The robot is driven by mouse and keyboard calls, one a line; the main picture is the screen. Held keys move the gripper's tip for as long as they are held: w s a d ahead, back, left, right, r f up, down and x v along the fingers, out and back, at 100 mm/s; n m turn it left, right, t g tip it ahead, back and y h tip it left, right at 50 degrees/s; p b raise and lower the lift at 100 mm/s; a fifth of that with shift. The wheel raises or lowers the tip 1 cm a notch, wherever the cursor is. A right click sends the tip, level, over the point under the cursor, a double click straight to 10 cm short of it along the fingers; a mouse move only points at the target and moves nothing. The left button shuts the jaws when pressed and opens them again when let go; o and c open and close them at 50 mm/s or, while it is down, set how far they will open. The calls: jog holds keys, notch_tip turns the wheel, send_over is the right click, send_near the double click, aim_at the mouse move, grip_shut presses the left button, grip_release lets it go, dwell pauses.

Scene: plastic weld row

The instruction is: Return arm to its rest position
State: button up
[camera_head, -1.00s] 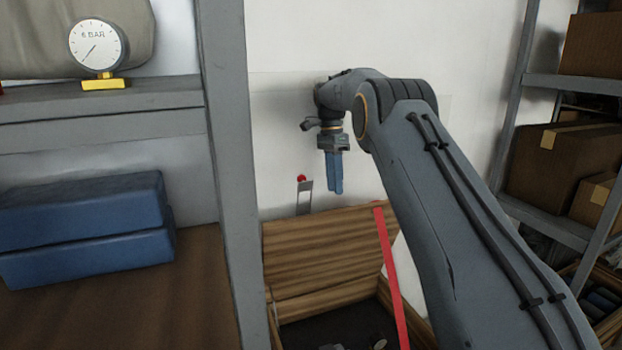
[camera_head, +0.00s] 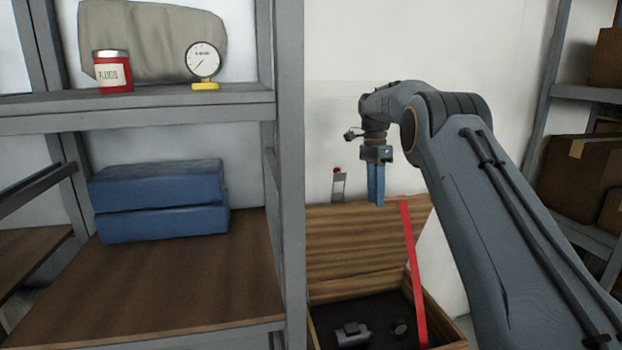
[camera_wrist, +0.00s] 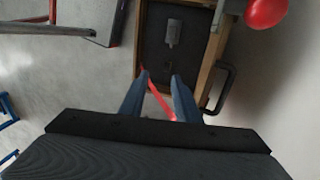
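My arm reaches over an open wooden chest (camera_head: 355,245) against the wall. My gripper (camera_head: 375,203) hangs below the wrist and points down, above and in front of the chest's raised lid. The chest's dark inside (camera_wrist: 160,50) and a red strip (camera_wrist: 160,103) show beyond the fingertips. In the head view the fingers overlap.
A shelf rack (camera_head: 288,150) at left holds a gauge (camera_head: 203,60), a red can (camera_head: 112,72) and blue blocks (camera_head: 160,200). A red-knobbed lever (camera_head: 338,185) stands behind the chest. Boxes (camera_head: 580,175) fill the right rack. A grey part (camera_head: 352,334) lies in the chest.

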jog(key=s+f+n, duration=0.3)
jog(key=s+n, duration=0.2)
jog(key=s, duration=1)
jog(key=s+f+n+t, duration=0.1)
jog(key=s+n, duration=0.4)
jog(key=s, duration=0.9)
jog(key=s+f+n+t, duration=0.1)
jog(key=s+f+n, duration=0.3)
jog(key=s, duration=1.1)
jog(key=shift+s+d+f+n+y+p, duration=0.2)
jog(key=shift+s+f+n+y+p, duration=0.15)
jog(key=shift+n, duration=0.25)
